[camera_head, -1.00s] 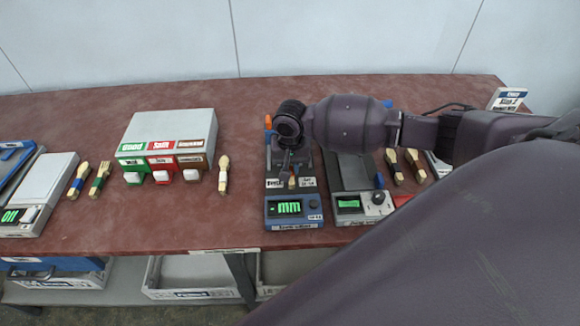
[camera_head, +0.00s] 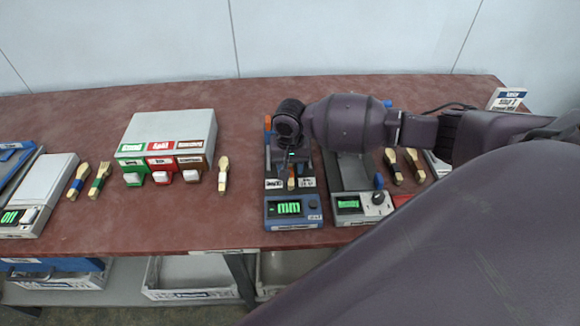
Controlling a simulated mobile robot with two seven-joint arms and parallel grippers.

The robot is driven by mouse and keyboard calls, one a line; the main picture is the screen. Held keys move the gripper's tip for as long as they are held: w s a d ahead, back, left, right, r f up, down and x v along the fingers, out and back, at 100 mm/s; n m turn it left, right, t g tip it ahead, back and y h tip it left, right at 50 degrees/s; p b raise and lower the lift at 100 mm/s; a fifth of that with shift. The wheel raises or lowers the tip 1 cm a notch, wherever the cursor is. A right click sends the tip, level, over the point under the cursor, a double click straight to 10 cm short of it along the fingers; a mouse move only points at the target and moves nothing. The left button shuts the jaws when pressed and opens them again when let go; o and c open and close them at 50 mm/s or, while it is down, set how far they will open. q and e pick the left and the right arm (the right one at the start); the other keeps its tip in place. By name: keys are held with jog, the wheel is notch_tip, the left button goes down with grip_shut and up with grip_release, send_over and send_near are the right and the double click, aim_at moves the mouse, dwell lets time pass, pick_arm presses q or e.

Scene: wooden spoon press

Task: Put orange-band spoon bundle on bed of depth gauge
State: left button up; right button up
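The depth gauge (camera_head: 293,208) is the blue-fronted device with a green "mm" display, near the middle of the table. My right gripper (camera_head: 291,158) points down over its bed, and my wrist covers the back of the bed. A small tan and orange-brown end, likely of the orange-band spoon bundle (camera_head: 291,183), shows at the front of the bed just below the gripper. The rest of it is hidden, so I cannot tell whether it touches the bed or whether the fingers are closed on it. My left gripper is out of view.
A second device with a green display (camera_head: 350,204) stands close on the right. Two bundles lie beyond it. A grey box (camera_head: 170,130) with green, red and brown labels stands left, with a bundle (camera_head: 223,175) beside it. Blue- and green-band bundles (camera_head: 99,180) lie farther left.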

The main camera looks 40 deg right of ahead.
aim_at(290, 168)
notch_tip(290, 168, up, 12)
jog(key=p, duration=0.1)
jog(key=shift+f+p, duration=0.2)
jog(key=shift+p, duration=0.15)
dwell(0.4)
